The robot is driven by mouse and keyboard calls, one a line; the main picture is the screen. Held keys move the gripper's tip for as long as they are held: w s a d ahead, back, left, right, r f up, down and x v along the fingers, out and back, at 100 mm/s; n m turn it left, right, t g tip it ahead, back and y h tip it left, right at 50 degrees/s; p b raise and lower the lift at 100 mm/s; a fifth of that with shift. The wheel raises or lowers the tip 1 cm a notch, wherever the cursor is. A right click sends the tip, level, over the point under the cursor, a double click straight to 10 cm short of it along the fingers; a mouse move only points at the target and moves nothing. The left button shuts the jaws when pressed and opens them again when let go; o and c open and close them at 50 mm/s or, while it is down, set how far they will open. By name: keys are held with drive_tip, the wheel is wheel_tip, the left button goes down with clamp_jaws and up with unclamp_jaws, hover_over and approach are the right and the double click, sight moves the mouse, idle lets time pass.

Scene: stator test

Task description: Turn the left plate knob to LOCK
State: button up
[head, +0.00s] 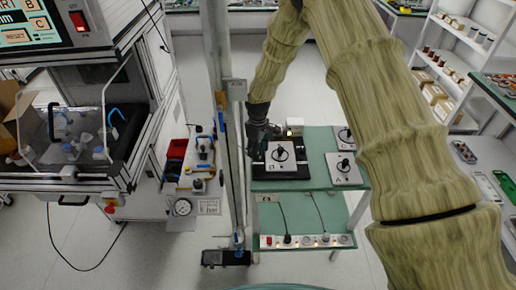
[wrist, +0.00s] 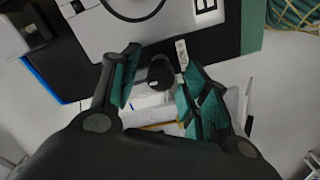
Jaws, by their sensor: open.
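The left plate (head: 280,172) is white on a black base on the green table, with a dark round fitting (head: 280,153) on top. My gripper (head: 262,138) is at the base's far left side in the head view. In the wrist view my gripper (wrist: 157,66) is open, with one teal-padded finger on each side of a small black knob (wrist: 158,76) at the base's edge. I cannot tell whether either finger touches it. A small white label (wrist: 182,55) with dark lettering lies beside the knob; its words are too small to read surely. The head view hides the knob.
Two more white plates stand to the right, one nearer (head: 344,172) and one farther (head: 343,138). A metal post (head: 222,120) rises just left of the green table (head: 318,148). A power strip (head: 307,241) is mounted below. Shelves are at right, a test cabinet at left.

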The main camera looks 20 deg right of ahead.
clamp_jaws()
drive_tip(key=shift+m, duration=0.3)
drive_tip(key=m+b, duration=0.1)
drive_tip(key=m, duration=0.1)
drive_tip(key=shift+f+m+b, duration=0.1)
drive_tip(key=shift+m+b, duration=0.3)
drive_tip(key=m+b, duration=0.1)
drive_tip(key=m, duration=0.4)
drive_tip(key=shift+w, duration=0.1)
drive_tip(key=m+b, duration=0.1)
drive_tip(key=m, duration=0.4)
drive_tip(key=shift+d, duration=0.1)
drive_tip(key=m, duration=0.4)
drive_tip(key=shift+r, duration=0.2)
drive_tip(key=shift+m, duration=0.4)
